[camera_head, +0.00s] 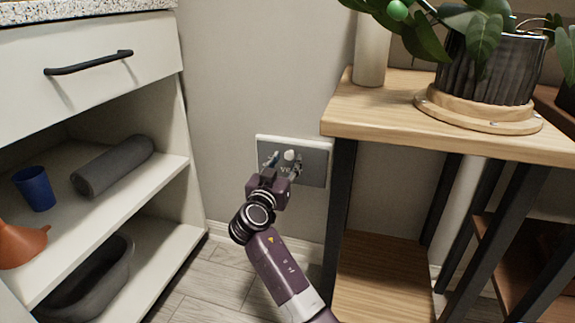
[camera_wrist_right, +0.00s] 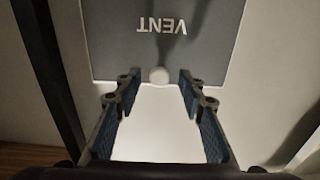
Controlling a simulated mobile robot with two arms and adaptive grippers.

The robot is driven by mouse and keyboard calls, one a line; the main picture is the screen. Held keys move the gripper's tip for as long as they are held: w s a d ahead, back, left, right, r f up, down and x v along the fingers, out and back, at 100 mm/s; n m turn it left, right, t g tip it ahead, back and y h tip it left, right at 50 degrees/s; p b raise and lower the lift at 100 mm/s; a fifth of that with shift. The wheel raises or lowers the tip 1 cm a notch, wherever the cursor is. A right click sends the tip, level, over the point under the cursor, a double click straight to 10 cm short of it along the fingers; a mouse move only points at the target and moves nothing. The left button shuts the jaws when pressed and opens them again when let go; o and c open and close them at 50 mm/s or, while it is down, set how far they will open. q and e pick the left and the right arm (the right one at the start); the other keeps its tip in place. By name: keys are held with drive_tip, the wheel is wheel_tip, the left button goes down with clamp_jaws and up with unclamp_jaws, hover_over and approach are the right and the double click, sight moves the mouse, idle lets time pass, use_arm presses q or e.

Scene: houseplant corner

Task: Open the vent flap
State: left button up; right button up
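The vent flap (camera_head: 316,164) is a grey panel in a white frame, low on the wall between the cabinet and the wooden stand. It appears closed against the wall. In the wrist view the flap (camera_wrist_right: 205,45) shows the word VENT upside down. My right gripper (camera_head: 284,163) is in front of the flap and open. My left gripper is not in view.
A wooden plant stand (camera_head: 360,118) with dark legs stands close right of the vent. On it are a ribbed pot (camera_head: 490,68) and a pale cylinder (camera_head: 371,50). The open-shelf cabinet (camera_head: 185,120) is at left, holding a blue cup (camera_head: 35,188) and grey roll (camera_head: 113,165).

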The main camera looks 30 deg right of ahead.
drive_tip(key=shift+x, duration=0.8)
clamp_jaws()
